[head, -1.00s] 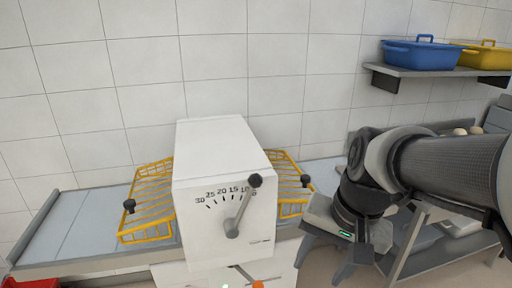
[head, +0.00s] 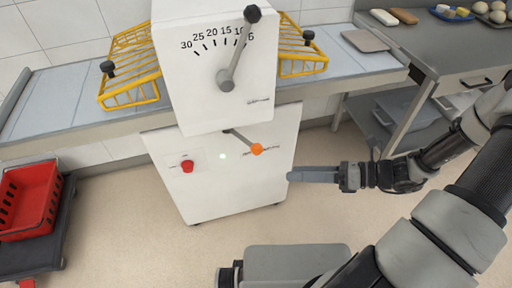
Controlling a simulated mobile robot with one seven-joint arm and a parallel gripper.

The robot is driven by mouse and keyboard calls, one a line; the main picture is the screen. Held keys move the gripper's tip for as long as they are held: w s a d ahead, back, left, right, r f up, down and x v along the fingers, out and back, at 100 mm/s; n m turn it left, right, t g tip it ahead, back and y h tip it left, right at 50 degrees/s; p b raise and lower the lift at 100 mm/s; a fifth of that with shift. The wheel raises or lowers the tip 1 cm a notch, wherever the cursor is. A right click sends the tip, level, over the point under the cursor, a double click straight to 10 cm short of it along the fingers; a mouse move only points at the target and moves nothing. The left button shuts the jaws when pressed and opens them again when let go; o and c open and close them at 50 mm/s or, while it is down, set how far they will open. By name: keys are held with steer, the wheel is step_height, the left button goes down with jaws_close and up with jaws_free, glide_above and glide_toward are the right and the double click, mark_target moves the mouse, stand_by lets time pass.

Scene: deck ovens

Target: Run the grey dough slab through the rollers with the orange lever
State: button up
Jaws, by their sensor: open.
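The white dough sheeter (head: 215,105) stands left of centre in the head view. Its orange-knobbed lever (head: 257,149) sticks out below the upper housing, angled down to the right. My gripper (head: 291,177) is seen side-on, right of the machine's lower front and below and right of the orange knob. It looks empty and apart from the lever; it is open. A flat grey piece (head: 365,40) lies at the back right; I cannot tell whether it is the dough slab. The rollers are hidden inside the housing.
Yellow wire guards (head: 130,68) flank the housing over the belt (head: 50,100). A dial handle (head: 240,45) points near the low numbers. A red button (head: 187,166) is on the lower front. A red crate (head: 30,200) stands left. A worktable (head: 440,50) is at right.

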steer(key=w+d+f+m+t+b, duration=0.2)
steer(key=w+f+m+t, duration=0.1)
steer(key=f+m+t, duration=0.4)
steer(key=m+b, duration=0.2)
steer(key=b, duration=0.1)
glide_toward(257, 149)
steer(key=shift+y, duration=0.3)
steer(key=x, duration=0.3)
steer(key=f+x, duration=0.1)
steer(key=x, duration=0.3)
steer(key=w+f+x, duration=0.1)
steer(key=x, duration=0.2)
steer(key=shift+w, duration=0.25)
jaws_close()
